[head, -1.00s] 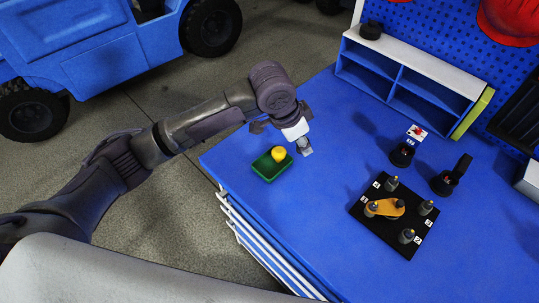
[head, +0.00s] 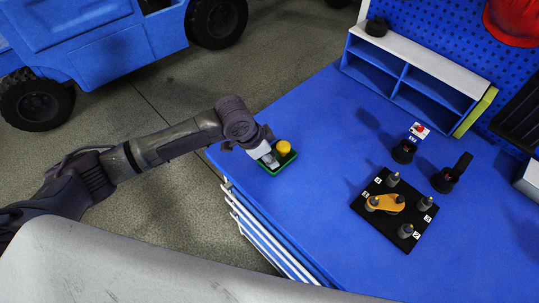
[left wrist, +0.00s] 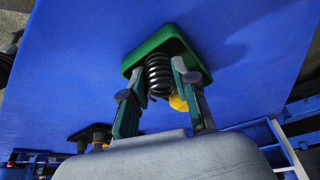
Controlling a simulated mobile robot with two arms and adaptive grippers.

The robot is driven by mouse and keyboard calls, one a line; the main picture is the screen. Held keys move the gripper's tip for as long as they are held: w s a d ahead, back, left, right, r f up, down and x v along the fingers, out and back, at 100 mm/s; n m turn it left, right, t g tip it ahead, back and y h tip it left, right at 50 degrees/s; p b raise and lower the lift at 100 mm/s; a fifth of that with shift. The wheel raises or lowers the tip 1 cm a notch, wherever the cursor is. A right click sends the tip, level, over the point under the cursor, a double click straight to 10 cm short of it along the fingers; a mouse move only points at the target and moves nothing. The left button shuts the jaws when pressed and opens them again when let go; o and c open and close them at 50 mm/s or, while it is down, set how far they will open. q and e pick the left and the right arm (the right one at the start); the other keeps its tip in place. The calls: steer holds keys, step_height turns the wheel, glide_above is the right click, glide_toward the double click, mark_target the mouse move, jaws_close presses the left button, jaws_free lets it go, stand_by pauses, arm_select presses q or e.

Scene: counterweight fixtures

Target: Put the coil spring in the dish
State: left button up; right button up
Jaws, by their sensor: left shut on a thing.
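The dark coil spring (left wrist: 158,76) is between the two fingers of my left gripper (left wrist: 158,70) in the left wrist view. In the head view, my left gripper (head: 269,158) is shut and points down over the left part of the green dish (head: 287,165). The dish also shows in the left wrist view (left wrist: 172,40), just beyond the spring. I cannot tell whether the spring touches the dish. The spring is not clear in the head view. My right gripper is not in view.
A yellow round thing (head: 283,147) is at the dish, beside my left gripper. A black fixture plate (head: 383,230) with several grey posts and an orange link (head: 384,203) lies to the right. Shelves (head: 410,78) stand at the back. The blue table between is clear.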

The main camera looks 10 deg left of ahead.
arm_select(q)
steer(key=o, duration=0.7)
steer(key=shift+f, duration=0.1)
steer(key=shift+o, duration=0.2)
steer(key=v, duration=1.2)
steer(key=shift+d, duration=0.1)
